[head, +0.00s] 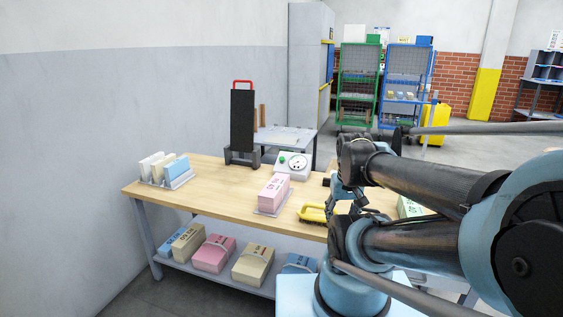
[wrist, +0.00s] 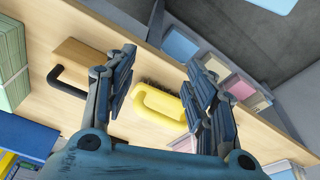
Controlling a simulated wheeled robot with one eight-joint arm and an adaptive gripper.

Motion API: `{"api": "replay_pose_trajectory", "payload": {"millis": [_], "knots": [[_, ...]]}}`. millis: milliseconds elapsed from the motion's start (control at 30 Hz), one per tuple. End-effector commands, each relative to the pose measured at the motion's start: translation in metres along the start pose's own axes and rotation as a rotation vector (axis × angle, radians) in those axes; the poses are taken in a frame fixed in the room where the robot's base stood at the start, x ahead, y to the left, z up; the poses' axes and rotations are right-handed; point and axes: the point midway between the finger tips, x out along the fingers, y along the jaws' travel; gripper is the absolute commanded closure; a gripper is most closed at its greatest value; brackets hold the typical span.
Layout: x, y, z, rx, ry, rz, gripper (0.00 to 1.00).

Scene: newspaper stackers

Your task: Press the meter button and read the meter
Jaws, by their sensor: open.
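The meter (head: 300,172) is a white box with a round dial and a green button (head: 283,159) on top. It stands at the back of the wooden table in the head view. The dial is too small to read there. The meter does not show in the wrist view. My gripper (wrist: 160,62) is open and empty, its fingers spread above the table. A yellow-handled brush (wrist: 158,103) shows between and beyond the fingers. In the head view my arm hides most of the gripper, which is right of the meter and nearer me.
A pink bundle (head: 273,190) lies in front of the meter, and a tall black stand (head: 242,120) rises behind left. A rack of bundles (head: 179,181) is at the table's left end. A black-handled wooden tool (wrist: 85,52) and green stack (wrist: 8,65) lie near my gripper.

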Motion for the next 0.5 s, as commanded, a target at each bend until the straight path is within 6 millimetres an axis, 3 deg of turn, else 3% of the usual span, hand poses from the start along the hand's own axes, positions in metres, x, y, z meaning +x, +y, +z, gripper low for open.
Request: {"api": "replay_pose_trajectory", "payload": {"millis": [33, 167, 500], "knots": [[0.0000, 0.0000, 0.0000, 0.000, 0.000, 0.000, 0.70], [0.0000, 0.0000, 0.0000, 0.000, 0.000, 0.000, 1.00], [0.0000, 0.0000, 0.0000, 0.000, 0.000, 0.000, 1.00]]}}
